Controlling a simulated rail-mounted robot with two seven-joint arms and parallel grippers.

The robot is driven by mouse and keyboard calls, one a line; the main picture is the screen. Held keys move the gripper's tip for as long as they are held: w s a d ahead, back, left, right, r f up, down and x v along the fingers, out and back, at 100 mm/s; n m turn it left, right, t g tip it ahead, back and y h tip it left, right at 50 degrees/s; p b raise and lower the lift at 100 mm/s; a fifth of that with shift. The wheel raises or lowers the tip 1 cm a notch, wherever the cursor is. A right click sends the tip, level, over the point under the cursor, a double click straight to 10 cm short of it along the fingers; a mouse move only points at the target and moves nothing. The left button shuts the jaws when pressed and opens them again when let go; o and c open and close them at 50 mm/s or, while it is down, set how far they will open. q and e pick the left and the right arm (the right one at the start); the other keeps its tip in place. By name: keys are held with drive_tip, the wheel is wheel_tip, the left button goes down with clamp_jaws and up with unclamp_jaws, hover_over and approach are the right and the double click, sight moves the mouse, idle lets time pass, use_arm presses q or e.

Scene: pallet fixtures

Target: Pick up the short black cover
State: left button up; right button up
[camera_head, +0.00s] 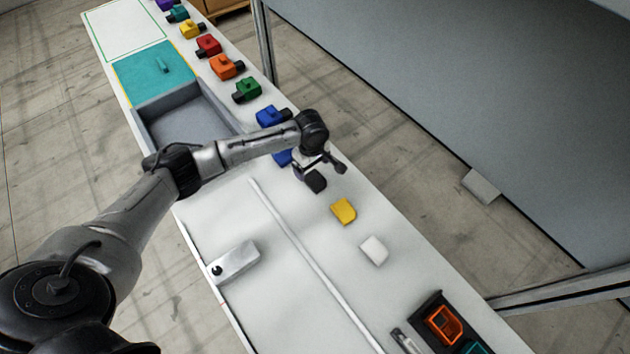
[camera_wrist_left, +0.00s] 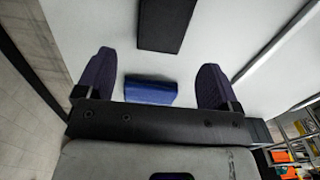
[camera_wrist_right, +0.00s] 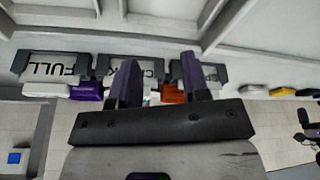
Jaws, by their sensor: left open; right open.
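The short black cover (camera_head: 315,181) lies on the white table in a row with other covers. In the left wrist view it is a dark rectangle (camera_wrist_left: 166,25) ahead of the fingers, cut off by the top edge. My left gripper (camera_head: 319,168) is open and empty above the table, close over the black cover and a blue cover (camera_head: 283,157). In the left wrist view the blue cover (camera_wrist_left: 150,90) appears between the open fingers (camera_wrist_left: 155,62), held by neither. My right gripper (camera_wrist_right: 159,62) is open and empty, away from the table row, seen only in its wrist view.
A grey tray (camera_head: 236,124), a silver box (camera_head: 233,262) and a dark holder (camera_head: 429,309) stand on the table. Several coloured parts line its far edge. A long white strip (camera_head: 306,260) crosses the clear middle.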

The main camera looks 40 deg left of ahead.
sight(313, 178)
use_arm(q)
drive_tip(key=shift+s+d+f+b, duration=0.1)
drive_tip(key=shift+d+f+b, duration=0.15)
drive_tip(key=shift+f, duration=1.1)
drive_tip(key=shift+d+f+b, duration=0.1)
drive_tip(key=shift+f+b, duration=0.15)
drive_tip(key=shift+f, duration=1.1)
drive_tip(key=c, duration=1)
drive_tip(key=shift+r, duration=0.15)
